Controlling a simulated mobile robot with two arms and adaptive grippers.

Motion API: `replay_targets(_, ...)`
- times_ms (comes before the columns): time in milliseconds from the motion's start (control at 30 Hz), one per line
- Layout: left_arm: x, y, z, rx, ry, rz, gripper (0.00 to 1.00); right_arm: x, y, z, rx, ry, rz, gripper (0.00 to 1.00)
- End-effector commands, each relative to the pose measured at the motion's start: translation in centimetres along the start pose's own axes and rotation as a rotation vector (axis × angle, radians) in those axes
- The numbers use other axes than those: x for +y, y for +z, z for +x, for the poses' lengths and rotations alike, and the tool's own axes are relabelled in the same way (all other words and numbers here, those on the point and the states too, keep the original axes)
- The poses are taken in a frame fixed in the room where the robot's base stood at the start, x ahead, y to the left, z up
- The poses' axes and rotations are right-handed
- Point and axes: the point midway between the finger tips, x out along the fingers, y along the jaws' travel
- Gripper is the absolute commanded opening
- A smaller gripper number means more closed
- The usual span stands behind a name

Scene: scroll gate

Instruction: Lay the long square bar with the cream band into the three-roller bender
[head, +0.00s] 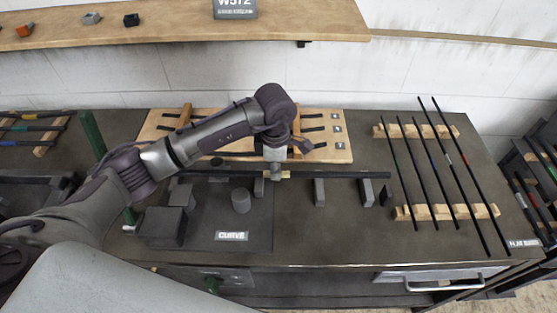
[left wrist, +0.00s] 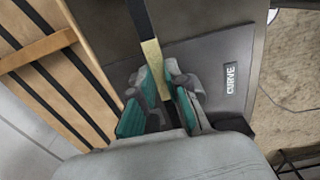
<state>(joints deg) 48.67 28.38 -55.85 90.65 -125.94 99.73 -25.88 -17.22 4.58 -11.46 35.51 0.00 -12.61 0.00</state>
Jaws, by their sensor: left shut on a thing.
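The long dark square bar (head: 340,174) runs left to right across the bench in the head view. Its cream band (head: 285,174) shows beside my left gripper (head: 275,172), and the band (left wrist: 153,60) also shows between the fingers in the left wrist view. My left gripper (left wrist: 160,92) is shut on the bar at the band. The bender is the dark plate marked CURVE (head: 262,225), with a short upright cylinder (head: 241,200) and dark blocks (head: 162,225). The bar passes behind the cylinder; I cannot tell whether it touches the bender. My right gripper is not in view.
Small upright blocks (head: 319,192) stand right of the plate, close to the bar. A wooden board (head: 340,153) with short dark bars lies behind. Several long bars rest on wooden racks (head: 450,212) at the right. A wall shelf (head: 180,22) is above. Bench between blocks and racks is mostly clear.

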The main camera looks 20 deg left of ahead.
Motion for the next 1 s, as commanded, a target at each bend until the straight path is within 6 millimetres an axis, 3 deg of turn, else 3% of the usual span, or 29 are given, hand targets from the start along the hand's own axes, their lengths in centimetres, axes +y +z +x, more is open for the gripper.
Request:
replay_targets(800, 0.1, 0.1, 5.7, -0.003, 0.004, 0.000, 0.00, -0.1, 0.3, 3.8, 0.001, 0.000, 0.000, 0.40)
replay_targets(1000, 0.1, 0.1, 6.4, -0.004, 0.004, 0.000, 0.00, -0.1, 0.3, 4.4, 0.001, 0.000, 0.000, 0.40)
